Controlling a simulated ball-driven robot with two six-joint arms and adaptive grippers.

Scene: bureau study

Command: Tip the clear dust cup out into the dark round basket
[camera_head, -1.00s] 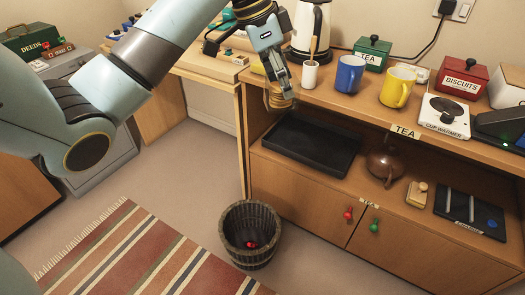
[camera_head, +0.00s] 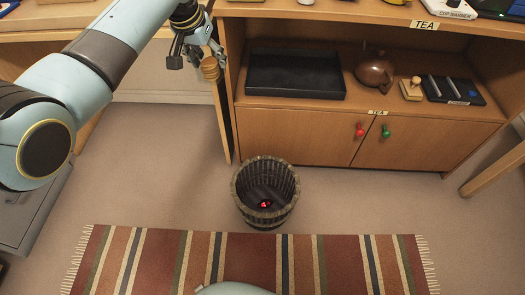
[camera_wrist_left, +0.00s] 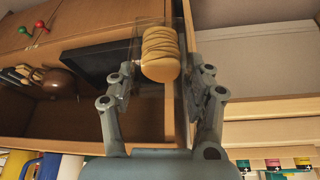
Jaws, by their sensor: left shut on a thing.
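The dark round basket (camera_head: 243,196) stands upright on the floor in front of the cabinet, with a small red item (camera_head: 265,204) inside it. My left gripper (camera_head: 203,58) is shut on the clear dust cup (camera_head: 210,69), up and left of the basket in the head view, apart from it. In the left wrist view the cup (camera_wrist_left: 160,55) sits between the fingers of the left gripper (camera_wrist_left: 162,85). Its clear wall is faint and its tan ridged filling shows inside. My right gripper is not in view.
The cabinet's open shelf holds a black tray (camera_head: 295,76), a brown teapot (camera_head: 374,72) and a dark board (camera_head: 452,90). Below are doors with a red knob (camera_head: 360,130) and a green knob (camera_head: 386,131). A striped rug (camera_head: 255,262) lies in front of the basket.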

